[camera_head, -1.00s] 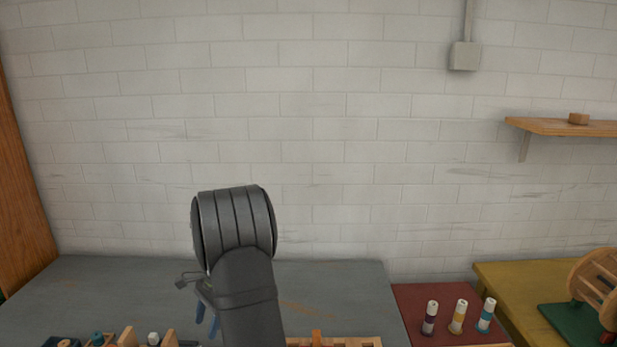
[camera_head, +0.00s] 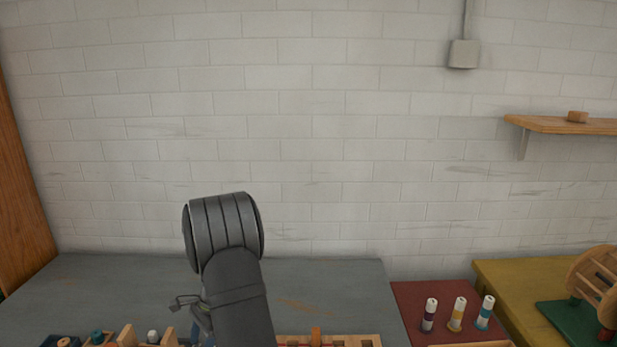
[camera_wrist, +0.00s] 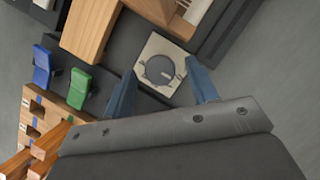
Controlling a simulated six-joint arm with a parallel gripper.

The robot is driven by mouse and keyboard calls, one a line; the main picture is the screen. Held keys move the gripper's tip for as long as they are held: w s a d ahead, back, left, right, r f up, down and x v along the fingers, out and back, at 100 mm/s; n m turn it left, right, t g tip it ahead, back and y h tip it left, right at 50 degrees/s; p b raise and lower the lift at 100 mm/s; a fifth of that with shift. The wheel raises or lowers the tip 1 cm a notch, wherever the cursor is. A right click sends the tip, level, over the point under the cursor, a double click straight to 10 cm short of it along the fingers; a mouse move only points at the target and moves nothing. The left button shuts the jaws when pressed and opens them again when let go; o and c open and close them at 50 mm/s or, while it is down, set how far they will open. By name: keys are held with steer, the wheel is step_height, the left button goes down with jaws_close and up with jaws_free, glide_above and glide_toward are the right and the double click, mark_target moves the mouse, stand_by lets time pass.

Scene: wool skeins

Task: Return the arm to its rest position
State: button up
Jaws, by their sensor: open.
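My gripper (camera_wrist: 163,85) shows in the wrist view with its two blue fingers apart and nothing between them. Below the fingers is a pale square plate (camera_wrist: 150,53) with a dark round disc (camera_wrist: 160,70) on it, lying on a dark surface. In the head view my dark arm rises over the grey table (camera_head: 330,283). The gripper itself is mostly hidden there behind the arm.
In the wrist view a wooden block (camera_wrist: 90,30), a blue piece (camera_wrist: 42,66) and a green piece (camera_wrist: 80,89) lie left of the gripper. A wooden rack (camera_head: 350,341) lies at the front.

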steer(key=v, duration=1.7)
steer(key=x, duration=1.7)
steer(key=shift+s+f, duration=0.1)
steer(key=shift+f, duration=0.15)
steer(key=shift+d+r+m+y, duration=0.1)
steer(key=shift+r+m+y, duration=0.15)
steer(key=shift+m, duration=0.95)
steer(key=s+v, duration=0.1)
steer(key=v, duration=1.7)
steer(key=s+a+f+n+t+h, duration=0.2)
steer(key=s+a+n+t+h, duration=0.1)
steer(key=a+n, duration=0.3)
steer(key=shift+s+a+f+n+h, duration=0.2)
steer(key=shift+s+f+n+h, duration=0.25)
steer(key=shift+n, duration=0.85)
